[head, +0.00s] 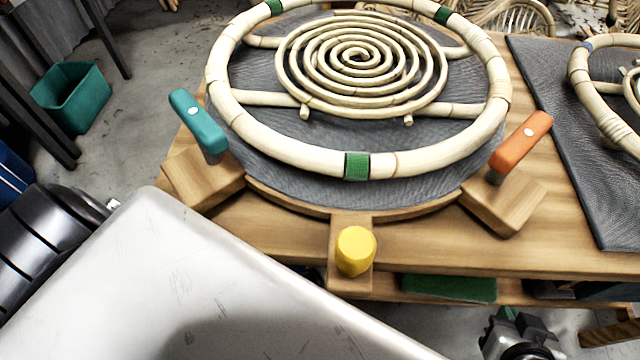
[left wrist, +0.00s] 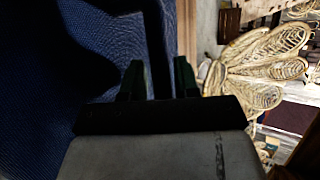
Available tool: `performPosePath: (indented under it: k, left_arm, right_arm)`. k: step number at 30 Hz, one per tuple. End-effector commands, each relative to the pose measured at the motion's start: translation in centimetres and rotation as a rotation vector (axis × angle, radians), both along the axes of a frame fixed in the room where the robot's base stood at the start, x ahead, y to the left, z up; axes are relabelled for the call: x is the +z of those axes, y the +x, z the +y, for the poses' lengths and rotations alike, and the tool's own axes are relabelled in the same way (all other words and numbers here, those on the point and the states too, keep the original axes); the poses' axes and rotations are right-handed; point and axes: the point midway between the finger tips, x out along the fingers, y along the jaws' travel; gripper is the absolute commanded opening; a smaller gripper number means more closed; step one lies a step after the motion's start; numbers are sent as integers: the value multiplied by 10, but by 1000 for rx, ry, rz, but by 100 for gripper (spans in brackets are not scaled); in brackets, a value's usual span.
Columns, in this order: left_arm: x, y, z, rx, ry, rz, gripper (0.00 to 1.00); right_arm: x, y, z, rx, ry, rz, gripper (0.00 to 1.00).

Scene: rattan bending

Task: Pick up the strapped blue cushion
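Dark blue woven fabric, which looks like the cushion (left wrist: 60,90), fills the left of the left wrist view. A darker blue upright band, perhaps its strap or edge, runs up behind and between the fingers. My left gripper (left wrist: 160,78) has its two dark fingers a little apart at this fabric. Whether they press on it cannot be told. In the head view a blue thing with a pale line (head: 12,180) is cut off at the left edge, and my pale arm hides much of the lower left. My right gripper (head: 517,325) is low at the right, its fingers unclear.
A wooden table (head: 430,245) holds a rattan ring with a spiral (head: 357,165), a teal handle (head: 198,122), an orange handle (head: 522,140) and a yellow knob (head: 355,250). A teal bin (head: 72,97) stands on the floor. Woven rattan petals (left wrist: 255,75) are at right.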

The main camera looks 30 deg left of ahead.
Motion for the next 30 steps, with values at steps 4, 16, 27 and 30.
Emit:
performPosePath:
  k: [4, 16, 27, 30]
  left_arm:
    - [-1, 1, 2, 0, 0, 0, 31]
    - [-1, 1, 1, 0, -1, 1, 0]
    - [-1, 1, 1, -1, -1, 1, 0]
    - [0, 1, 1, -1, -1, 1, 0]
  right_arm:
    - [2, 2, 1, 1, 4, -19, 0]
    - [2, 2, 1, 1, 4, -18, 0]
    - [2, 2, 1, 2, 4, -15, 0]
    - [1, 0, 0, 1, 2, -5, 0]
